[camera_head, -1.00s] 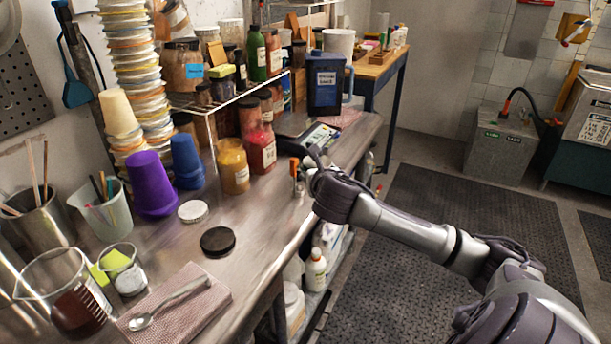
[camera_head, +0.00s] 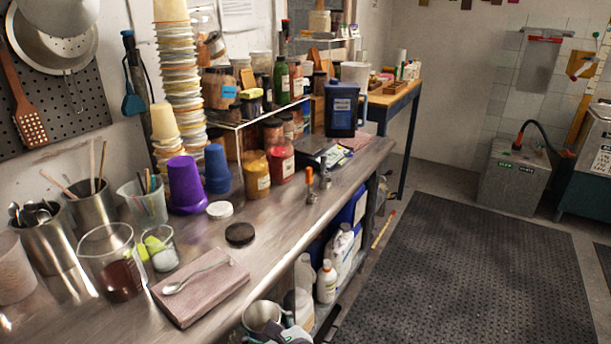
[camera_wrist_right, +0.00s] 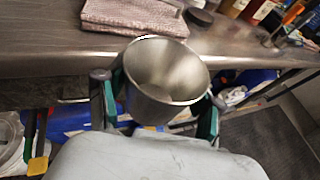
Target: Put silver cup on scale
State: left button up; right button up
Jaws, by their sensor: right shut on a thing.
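The silver cup (camera_head: 262,317) shows at the bottom edge of the head view, in front of the bench edge. In the right wrist view the silver cup (camera_wrist_right: 165,72) is empty, open end up and tilted towards the camera. My right gripper (camera_wrist_right: 158,92) is shut on it, with one finger on each side. Only a small part of my right gripper (camera_head: 288,334) shows in the head view. A flat dark device (camera_head: 316,146) lies beside the blue jug at the far end of the bench; I cannot tell for sure that it is the scale. My left gripper is out of view.
The steel bench (camera_head: 275,215) has clear room along its front edge. A pink folded cloth (camera_head: 215,295) with a spoon, a black lid (camera_head: 239,234), jars and small orange-topped bottles (camera_head: 311,185) stand on it. A blue jug (camera_head: 341,108) stands near the device.

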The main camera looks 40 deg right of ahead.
aim_at(309, 143)
jog(key=i+l, duration=0.1)
jog(key=l, duration=1)
jog(key=i+l, duration=0.15)
jog(key=l, duration=0.4)
jog(key=i+l, duration=0.1)
jog(key=l, duration=1)
jog(key=i, duration=0.05)
